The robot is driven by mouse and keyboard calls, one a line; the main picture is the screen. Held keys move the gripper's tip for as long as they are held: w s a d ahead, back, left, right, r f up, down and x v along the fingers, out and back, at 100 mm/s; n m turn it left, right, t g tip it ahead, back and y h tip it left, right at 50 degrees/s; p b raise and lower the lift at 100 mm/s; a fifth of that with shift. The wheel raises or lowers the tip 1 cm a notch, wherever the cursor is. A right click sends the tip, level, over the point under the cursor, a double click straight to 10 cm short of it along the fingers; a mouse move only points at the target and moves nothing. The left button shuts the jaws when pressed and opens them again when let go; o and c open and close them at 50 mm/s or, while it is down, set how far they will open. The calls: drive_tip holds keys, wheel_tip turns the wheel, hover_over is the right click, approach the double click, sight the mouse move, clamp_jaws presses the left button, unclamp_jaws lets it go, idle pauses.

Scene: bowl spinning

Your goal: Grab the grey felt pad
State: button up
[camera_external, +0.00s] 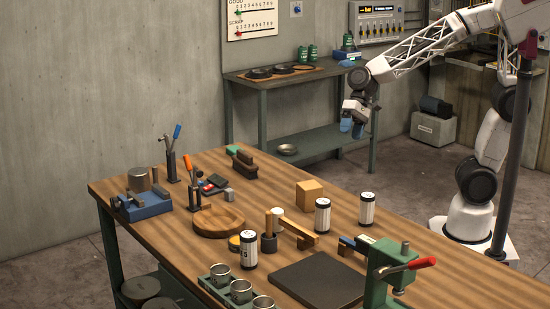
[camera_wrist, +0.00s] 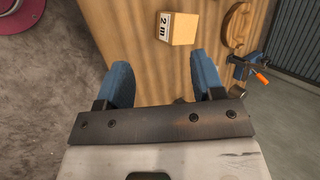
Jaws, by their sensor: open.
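I cannot pick out a grey felt pad with certainty. A dark grey flat square (camera_external: 315,281) lies on the workbench near its front, and a small grey block (camera_external: 229,195) sits toward the left; I cannot tell whether either is felt. My gripper (camera_external: 352,127) is raised above and beyond the bench's far right edge. In the wrist view my gripper (camera_wrist: 160,68) has its two blue fingers spread wide, with nothing between them. No grey pad shows clearly in the wrist view.
A wooden cube (camera_external: 309,195) stands on the bench and also shows in the wrist view (camera_wrist: 182,24). White canisters (camera_external: 366,209), a round wooden board (camera_external: 217,221), metal cups (camera_external: 241,290) and a green press (camera_external: 386,272) take up much of the top. A shelf table (camera_external: 250,78) stands behind.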

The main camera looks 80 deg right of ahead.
drive_tip(key=w+a+f+m+t+y, duration=0.1)
drive_tip(key=w+m, duration=0.1)
drive_tip(key=w, duration=0.3)
drive_tip(key=w+a+f+m+y, duration=0.1)
drive_tip(key=w+a+m, duration=0.1)
drive_tip(key=w, duration=0.3)
drive_tip(key=m+t+y, duration=0.1)
drive_tip(key=m+t, duration=0.5)
drive_tip(key=m, duration=0.9)
approach(226, 194)
drive_tip(key=shift+x, duration=1.2)
drive_tip(key=shift+a, duration=0.1)
drive_tip(key=shift+x, duration=1.25)
drive_tip(key=shift+a, duration=0.1)
drive_tip(key=shift+x, duration=2.55)
drive_tip(key=shift+w, duration=0.1)
